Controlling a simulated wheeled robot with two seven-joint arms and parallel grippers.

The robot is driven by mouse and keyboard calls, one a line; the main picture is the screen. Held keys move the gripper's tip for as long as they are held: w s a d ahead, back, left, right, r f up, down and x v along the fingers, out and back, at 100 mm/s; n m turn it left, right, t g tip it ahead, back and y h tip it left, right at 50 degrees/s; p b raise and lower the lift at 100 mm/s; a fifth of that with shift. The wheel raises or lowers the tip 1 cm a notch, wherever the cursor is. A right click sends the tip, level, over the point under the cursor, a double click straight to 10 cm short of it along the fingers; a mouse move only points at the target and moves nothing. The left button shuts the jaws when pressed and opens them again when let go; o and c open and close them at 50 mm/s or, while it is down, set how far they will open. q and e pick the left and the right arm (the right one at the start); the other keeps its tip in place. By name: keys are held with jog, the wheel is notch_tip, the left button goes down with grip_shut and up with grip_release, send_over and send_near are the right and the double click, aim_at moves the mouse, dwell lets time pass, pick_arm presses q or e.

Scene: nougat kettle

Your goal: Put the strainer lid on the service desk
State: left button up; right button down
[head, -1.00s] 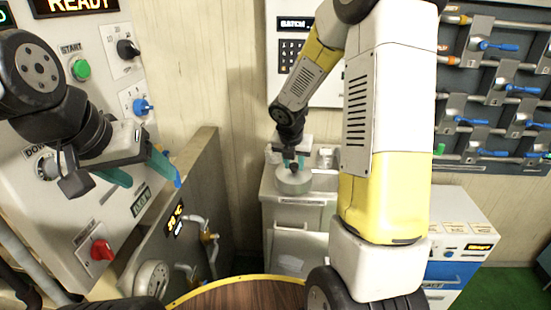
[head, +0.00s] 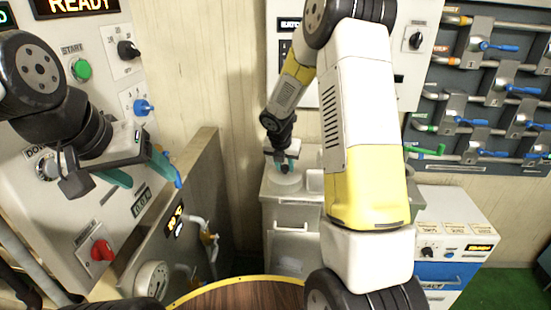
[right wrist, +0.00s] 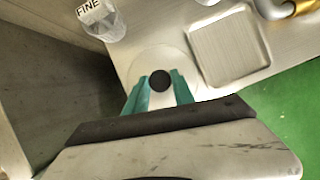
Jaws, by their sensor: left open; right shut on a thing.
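The strainer lid (head: 285,180) is a pale round disc with a black knob. My right gripper (head: 285,165) is shut on the knob from above. The lid is over the left part of the pale top of the service desk (head: 292,214), resting on it or very close above; I cannot tell which. In the right wrist view the lid (right wrist: 151,62) and its black knob (right wrist: 160,81) show between the teal fingers. My left gripper (head: 142,172) is open and empty in front of the control panel.
On the desk, a clear cup labelled FINE (right wrist: 105,24) stands left of the lid and a square tray (right wrist: 230,47) right of it in the right wrist view. A brown round surface with a yellow rim (head: 240,295) is at the bottom.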

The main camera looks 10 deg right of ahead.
jog(key=c, duration=1.1)
grip_release()
jog(key=shift+o, duration=0.2)
jog(key=s+a+r+m, duration=0.1)
jog(key=s+r+m, duration=0.85)
jog(key=r, duration=0.75)
jog(key=s+a+r+m+t+y, duration=0.1)
jog(key=s+r+m+y, duration=0.1)
jog(key=s+m, duration=0.8)
jog(key=s+a+r+m+t+y, duration=0.1)
jog(key=s+a+r+m+y, duration=0.1)
jog(key=s+m, duration=0.8)
jog(key=shift+s+r, duration=0.9)
jog(key=shift+s, duration=0.1)
jog(key=shift+m, duration=0.25)
